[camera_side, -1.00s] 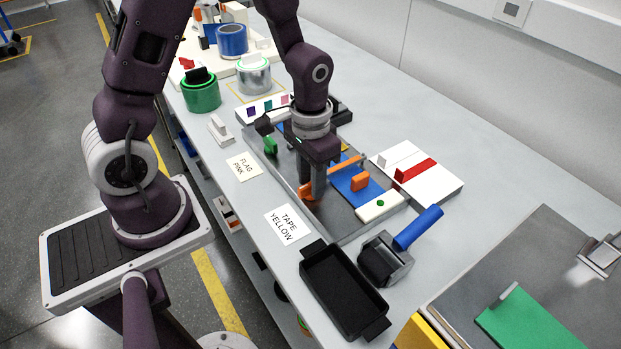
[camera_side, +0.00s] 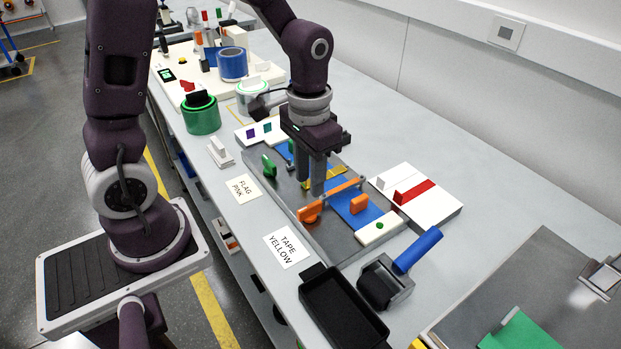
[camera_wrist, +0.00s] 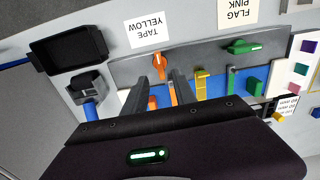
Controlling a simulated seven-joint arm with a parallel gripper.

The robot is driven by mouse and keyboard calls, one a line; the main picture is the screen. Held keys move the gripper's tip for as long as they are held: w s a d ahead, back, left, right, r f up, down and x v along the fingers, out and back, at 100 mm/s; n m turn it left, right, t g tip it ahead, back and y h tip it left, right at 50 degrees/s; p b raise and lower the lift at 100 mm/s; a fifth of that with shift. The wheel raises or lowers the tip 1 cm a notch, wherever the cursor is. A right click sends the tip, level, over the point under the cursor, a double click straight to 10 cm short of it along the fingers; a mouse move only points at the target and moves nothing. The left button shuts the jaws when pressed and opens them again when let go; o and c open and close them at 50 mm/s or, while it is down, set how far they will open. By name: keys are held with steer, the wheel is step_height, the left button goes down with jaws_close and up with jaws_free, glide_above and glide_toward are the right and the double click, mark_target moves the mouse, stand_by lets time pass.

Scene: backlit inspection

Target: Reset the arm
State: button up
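My gripper (camera_side: 311,187) hangs over the grey fixture plate (camera_side: 345,246), with its fingers pointing down. In the wrist view the two fingers (camera_wrist: 157,92) are apart with nothing held between them. An orange knob (camera_side: 310,212) with an orange bar (camera_side: 343,187) lies on the plate just in front of the fingertips; the knob (camera_wrist: 160,64) also shows beyond the fingers in the wrist view. Whether the fingertips touch the bar is hard to tell, but they look above it.
The plate also carries a green knob (camera_side: 269,165), a blue strip (camera_side: 357,207) and an orange block (camera_side: 359,205). A black tray (camera_side: 342,309) and a blue-handled tool (camera_side: 387,282) stand in front. A white box with a red stripe (camera_side: 432,199) lies right. Tape rolls (camera_side: 201,117) stand at the back.

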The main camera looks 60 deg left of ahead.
steer(key=s+d+r+t, duration=0.1)
steer(key=s+r+t, duration=0.4)
steer(key=s+r, duration=0.8)
steer(key=shift+s+r+t, duration=0.3)
steer(key=shift+r, duration=0.65)
